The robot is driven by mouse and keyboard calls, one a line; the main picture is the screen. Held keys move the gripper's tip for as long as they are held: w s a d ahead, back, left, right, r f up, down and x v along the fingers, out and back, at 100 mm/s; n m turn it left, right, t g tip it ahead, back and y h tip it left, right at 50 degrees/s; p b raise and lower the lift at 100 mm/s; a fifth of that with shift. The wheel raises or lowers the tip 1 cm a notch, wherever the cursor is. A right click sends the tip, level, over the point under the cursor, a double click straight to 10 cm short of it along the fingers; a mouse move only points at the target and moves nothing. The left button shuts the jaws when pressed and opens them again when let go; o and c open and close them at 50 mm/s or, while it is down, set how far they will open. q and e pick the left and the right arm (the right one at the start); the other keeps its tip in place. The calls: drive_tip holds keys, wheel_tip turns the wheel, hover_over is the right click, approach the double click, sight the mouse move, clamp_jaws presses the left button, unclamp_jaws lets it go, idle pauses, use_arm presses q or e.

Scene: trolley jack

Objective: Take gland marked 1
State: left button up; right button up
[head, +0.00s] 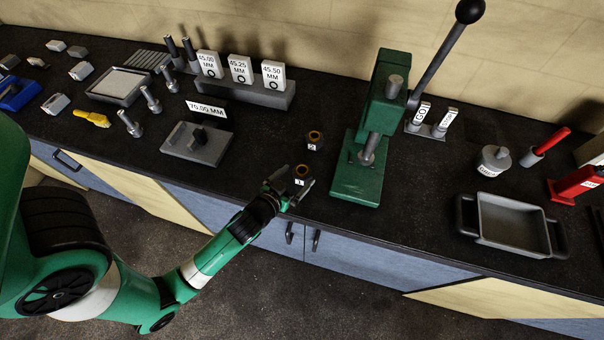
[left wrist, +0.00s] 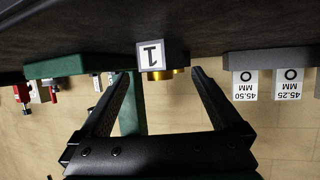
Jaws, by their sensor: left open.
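The gland marked 1 (head: 301,181) is a dark block with a brass ring on top and a white label, near the bench's front edge. It also shows upside down in the left wrist view (left wrist: 150,53), just beyond the fingertips and between their lines. My left gripper (head: 295,183) is open at the gland, with its fingers toward either side of it. It also shows in the left wrist view (left wrist: 166,74). I cannot tell whether a finger touches the block. A similar gland marked 2 (head: 314,141) stands just behind. My right gripper is not in view.
The green press (head: 360,170) stands close to the right. A flat plate with a dark block (head: 197,144) lies to the left, and the gauge rack (head: 245,90) stands behind. A grey tray (head: 512,222) is at the right. The bench between gland and plate is clear.

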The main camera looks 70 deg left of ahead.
sight(299, 175)
use_arm(q)
drive_tip(key=x, duration=0.4)
drive_tip(key=shift+r, duration=0.1)
clamp_jaws()
